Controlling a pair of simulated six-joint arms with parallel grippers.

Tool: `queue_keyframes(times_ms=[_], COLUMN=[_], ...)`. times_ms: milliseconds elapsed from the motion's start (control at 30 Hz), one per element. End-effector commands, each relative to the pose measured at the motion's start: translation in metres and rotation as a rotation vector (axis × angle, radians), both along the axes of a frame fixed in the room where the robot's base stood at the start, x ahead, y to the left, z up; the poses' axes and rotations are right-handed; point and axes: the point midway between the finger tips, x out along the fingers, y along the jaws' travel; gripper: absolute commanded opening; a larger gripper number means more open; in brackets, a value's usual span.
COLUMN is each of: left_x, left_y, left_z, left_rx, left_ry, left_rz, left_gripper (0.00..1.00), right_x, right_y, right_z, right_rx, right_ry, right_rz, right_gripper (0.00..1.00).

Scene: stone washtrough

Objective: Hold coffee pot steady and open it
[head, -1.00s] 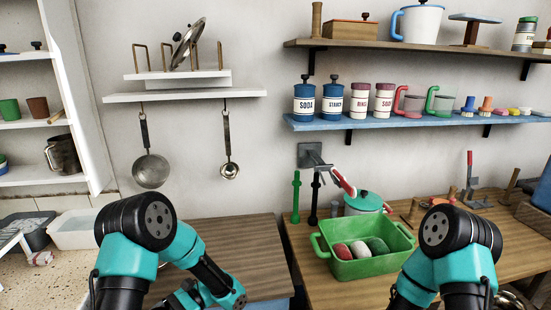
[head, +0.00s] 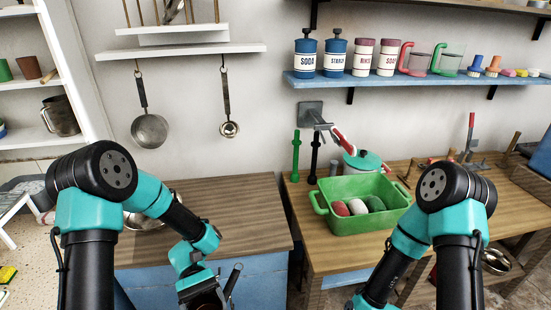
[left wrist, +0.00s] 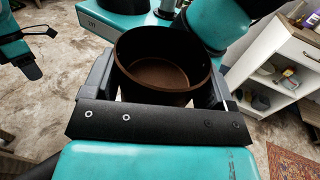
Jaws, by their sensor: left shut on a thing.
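My left gripper (left wrist: 155,100) is shut on a dark round pot (left wrist: 160,92), with a finger on each side of it. The pot's mouth faces the left wrist camera, and its brown inside shows with no lid over it. In the head view the gripper is low at the bottom edge, where only part of the dark pot (head: 207,299) shows. A thin dark piece (head: 232,281) sticks up beside it; I cannot tell what it is. Dark finger-like parts of my right gripper (left wrist: 38,54) seem to show at the upper left of the left wrist view; their opening is unclear.
A wooden counter (head: 225,215) lies behind the left arm. A green tub (head: 350,220) with several rounded items stands on the right table, near a teal-lidded pot (head: 367,161). Another metal pot (head: 61,117) stands on the left shelf. A metal bowl (head: 145,220) is partly hidden by my arm.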

Motion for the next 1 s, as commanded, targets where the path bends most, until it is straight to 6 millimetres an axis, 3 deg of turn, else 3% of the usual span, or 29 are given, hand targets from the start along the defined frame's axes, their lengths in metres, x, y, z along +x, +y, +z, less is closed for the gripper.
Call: queue_keyframes(times_ms=[267, 500, 733, 1000], left_x=[0.011, 0.036, 0.071, 0.119], left_y=[-0.039, -0.064, -0.077, -0.075], left_z=[0.017, 0.030, 0.041, 0.049], left_rx=[-0.001, 0.000, 0.000, -0.001], left_ry=[-0.001, -0.001, -0.001, -0.001], left_rz=[0.390, 0.715, 1.011, 1.340], left_gripper=[0.21, 0.21, 0.21, 0.21], right_x=[0.000, 0.000, 0.000, 0.000], right_y=[0.000, 0.000, 0.000, 0.000], right_z=[0.000, 0.000, 0.000, 0.000], right_rx=[0.000, 0.000, 0.000, 0.000], right_ry=[0.000, 0.000, 0.000, 0.000], right_rz=[0.000, 0.000, 0.000, 0.000], right_gripper=[0.38, 0.38, 0.38, 0.38])
